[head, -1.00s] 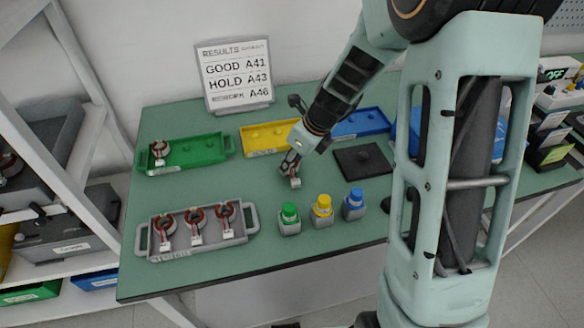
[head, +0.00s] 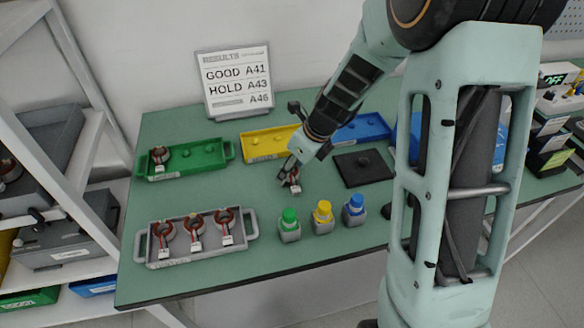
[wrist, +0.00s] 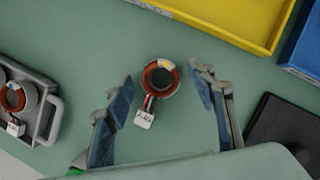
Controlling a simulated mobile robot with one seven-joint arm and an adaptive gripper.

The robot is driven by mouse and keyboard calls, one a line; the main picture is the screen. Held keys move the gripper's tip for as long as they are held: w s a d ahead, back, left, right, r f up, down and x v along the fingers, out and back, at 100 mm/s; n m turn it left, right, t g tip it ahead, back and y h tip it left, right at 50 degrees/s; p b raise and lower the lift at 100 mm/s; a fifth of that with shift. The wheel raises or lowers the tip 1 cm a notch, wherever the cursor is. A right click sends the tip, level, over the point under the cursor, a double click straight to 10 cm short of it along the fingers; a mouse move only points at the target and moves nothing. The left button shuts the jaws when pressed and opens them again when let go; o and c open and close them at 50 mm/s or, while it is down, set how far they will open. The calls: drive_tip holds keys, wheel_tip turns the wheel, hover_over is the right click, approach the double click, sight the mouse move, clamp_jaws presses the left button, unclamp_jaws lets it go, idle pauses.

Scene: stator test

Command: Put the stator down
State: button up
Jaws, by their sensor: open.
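A stator with copper-red windings and a white tag (wrist: 160,80) lies on the bare green table, between the yellow tray and the colored bottles. It also shows in the head view (head: 293,180). My gripper (wrist: 160,72) is open, with one blue-grey finger to each side of the stator and a visible gap on both sides. In the head view my gripper (head: 289,168) is just above and behind the stator. The tag's print is too blurred to read surely.
A grey tray (head: 200,255) holds three stators. A green tray (head: 205,160) holds one. The yellow tray (head: 262,145) and blue tray (head: 362,128) stand behind. A black pad (head: 364,168) lies to the right. Green, yellow and blue-capped bottles (head: 323,219) stand in front. A results board (head: 235,83) stands behind.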

drive_tip(key=p+v, duration=0.2)
drive_tip(key=v, duration=1)
